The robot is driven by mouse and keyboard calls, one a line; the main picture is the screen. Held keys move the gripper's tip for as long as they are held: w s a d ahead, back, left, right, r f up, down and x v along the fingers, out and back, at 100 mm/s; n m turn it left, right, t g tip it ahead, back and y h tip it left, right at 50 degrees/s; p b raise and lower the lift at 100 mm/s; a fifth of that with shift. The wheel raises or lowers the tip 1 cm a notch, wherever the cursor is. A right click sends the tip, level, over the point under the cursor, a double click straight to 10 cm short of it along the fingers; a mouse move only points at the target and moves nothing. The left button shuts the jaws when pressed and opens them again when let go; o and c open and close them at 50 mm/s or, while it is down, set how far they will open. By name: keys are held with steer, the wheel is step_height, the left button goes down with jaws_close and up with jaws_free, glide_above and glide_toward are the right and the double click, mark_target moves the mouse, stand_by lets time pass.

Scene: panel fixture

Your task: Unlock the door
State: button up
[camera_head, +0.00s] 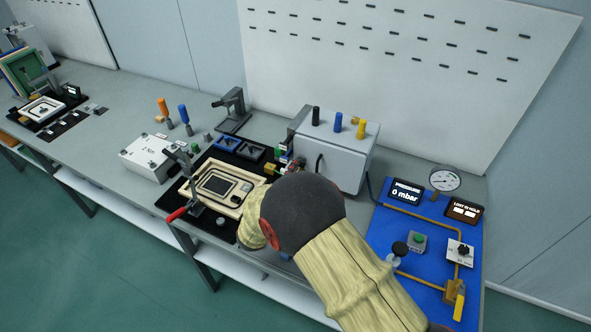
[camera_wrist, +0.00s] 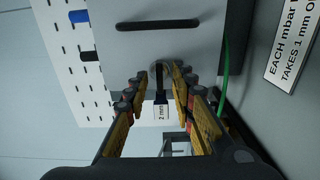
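A light grey cabinet (camera_head: 338,153) with a dark door handle (camera_head: 319,163) stands on the bench, in front of my arm. In the wrist view the door face (camera_wrist: 232,22) fills the top, with the black handle (camera_wrist: 157,25) across it. A round grey lock (camera_wrist: 162,68) sits below the handle, with a dark key-like piece (camera_wrist: 159,82) at it. A white "2 mm" tag (camera_wrist: 160,113) shows just below that piece. My gripper (camera_wrist: 160,76) has a finger on each side of the piece, with gaps visible.
Black, blue and yellow knobs (camera_head: 338,122) stand on the cabinet top. A blue panel (camera_head: 395,225) with gauge and valves lies to the right. A black mat with a beige frame (camera_head: 220,187) and a red-handled clamp (camera_head: 176,215) lies left. A green cable (camera_wrist: 225,80) runs beside the gripper.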

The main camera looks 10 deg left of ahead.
steer(key=shift+c, duration=0.9)
steer(key=c, duration=0.4)
jaws_close()
steer(key=shift+n, duration=0.3)
steer(key=n+p, duration=0.6)
steer(key=n, duration=1.1)
steer(key=shift+p, duration=0.35)
steer(key=shift+f+n, duration=0.1)
steer(key=shift+n, duration=0.2)
